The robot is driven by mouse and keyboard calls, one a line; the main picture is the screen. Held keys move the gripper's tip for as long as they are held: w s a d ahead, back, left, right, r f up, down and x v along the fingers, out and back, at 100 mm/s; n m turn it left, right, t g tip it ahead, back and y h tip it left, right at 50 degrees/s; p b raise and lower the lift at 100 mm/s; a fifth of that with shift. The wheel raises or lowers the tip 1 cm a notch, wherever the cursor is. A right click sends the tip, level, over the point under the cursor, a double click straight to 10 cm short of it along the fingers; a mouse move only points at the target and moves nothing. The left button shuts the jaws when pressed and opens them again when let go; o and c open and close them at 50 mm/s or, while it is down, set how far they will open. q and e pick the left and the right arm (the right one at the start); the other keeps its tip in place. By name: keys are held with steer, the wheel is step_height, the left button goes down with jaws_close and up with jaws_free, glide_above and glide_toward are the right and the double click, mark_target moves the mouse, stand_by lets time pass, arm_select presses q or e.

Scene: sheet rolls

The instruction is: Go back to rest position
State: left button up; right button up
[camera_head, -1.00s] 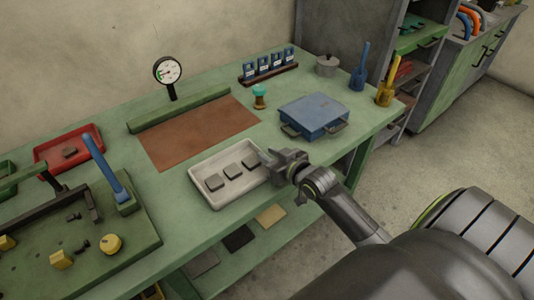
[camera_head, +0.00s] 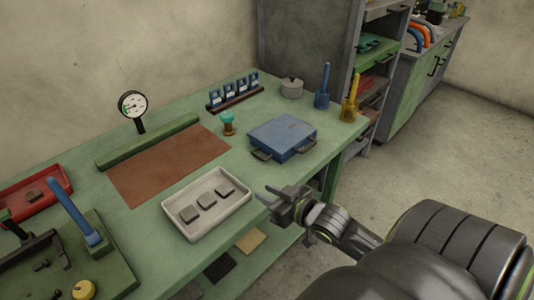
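My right gripper (camera_head: 274,199) is at the front edge of the green workbench (camera_head: 160,245), just right of the white tray. Its two fingers are apart with nothing seen between them. My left gripper does not show in this view.
A blue case (camera_head: 283,136) with handles lies behind my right gripper. A brown mat (camera_head: 165,165), a dial gauge (camera_head: 133,106) and a red tray (camera_head: 52,183) are farther left. A green fixture with a blue lever (camera_head: 76,210) stands at front left. Open floor lies right.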

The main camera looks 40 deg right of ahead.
stand_by(0.3)
steer(key=s+a+f+g+h, duration=0.1)
steer(key=s+f+g, duration=0.25)
steer(key=s, duration=0.25)
steer(key=s+a+f+m+g+h, duration=0.1)
steer(key=s+f+g, duration=0.1)
steer(key=s+g, duration=0.3)
steer(key=s+a+f+g+h, duration=0.1)
steer(key=s+a+f+g, duration=0.15)
steer(key=s, duration=0.55)
step_height(320, 180, down, 27)
steer(key=d+g, duration=0.1)
steer(key=d, duration=0.2)
steer(key=s+a+f+g, duration=0.1)
steer(key=s+f, duration=1.3)
steer(key=s, duration=0.1)
steer(key=shift+s+a+f+y, duration=0.25)
steer(key=shift+a+y, duration=0.15)
steer(key=shift+a, duration=0.15)
